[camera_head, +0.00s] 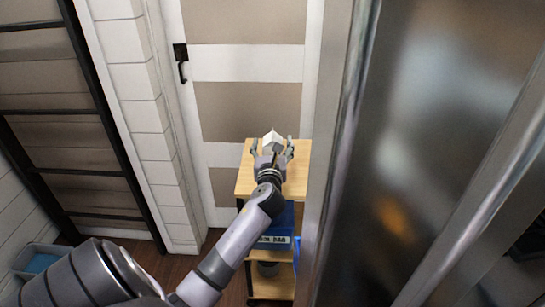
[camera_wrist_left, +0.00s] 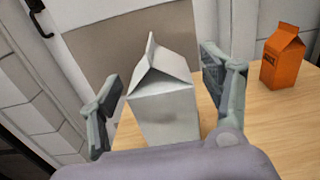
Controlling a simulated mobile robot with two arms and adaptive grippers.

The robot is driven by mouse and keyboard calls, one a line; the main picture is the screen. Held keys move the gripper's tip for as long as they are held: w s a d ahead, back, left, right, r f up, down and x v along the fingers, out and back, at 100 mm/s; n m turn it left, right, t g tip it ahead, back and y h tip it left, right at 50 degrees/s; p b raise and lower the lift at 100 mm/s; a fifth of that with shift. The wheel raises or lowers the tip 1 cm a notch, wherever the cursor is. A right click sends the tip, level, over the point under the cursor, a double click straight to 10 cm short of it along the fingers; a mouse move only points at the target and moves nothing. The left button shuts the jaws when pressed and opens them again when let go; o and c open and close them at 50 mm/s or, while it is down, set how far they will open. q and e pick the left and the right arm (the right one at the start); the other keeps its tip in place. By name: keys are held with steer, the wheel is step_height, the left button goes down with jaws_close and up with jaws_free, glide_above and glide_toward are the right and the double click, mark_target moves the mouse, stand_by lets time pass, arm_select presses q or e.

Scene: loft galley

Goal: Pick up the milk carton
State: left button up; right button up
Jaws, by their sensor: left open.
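The milk carton (camera_wrist_left: 163,103) is white with a gabled top. It stands upright on the wooden top of a small cart. In the head view only its upper part (camera_head: 272,138) shows, with my left gripper in front of it. My left gripper (camera_wrist_left: 168,95) is open, with one finger on each side of the carton. In the head view the left gripper (camera_head: 273,148) reaches over the cart top from the near side. Gaps show between the fingers and the carton in the left wrist view. The carton's base is partly hidden by the gripper's body. My right gripper is not in view.
An orange carton (camera_wrist_left: 283,57) stands on the cart top (camera_head: 299,180), right of the white one in the wrist view. A blue bin (camera_head: 283,222) sits on the shelf below. A door (camera_head: 247,62) is behind the cart. A large metallic surface (camera_head: 430,120) fills the right side.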

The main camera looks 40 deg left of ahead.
arm_select(q)
steer(key=shift+w+a, duration=0.35)
steer(key=shift+w, duration=0.05)
steer(key=c, duration=1.6)
steer(key=shift+r, duration=0.1)
steer(key=shift+c, duration=0.5)
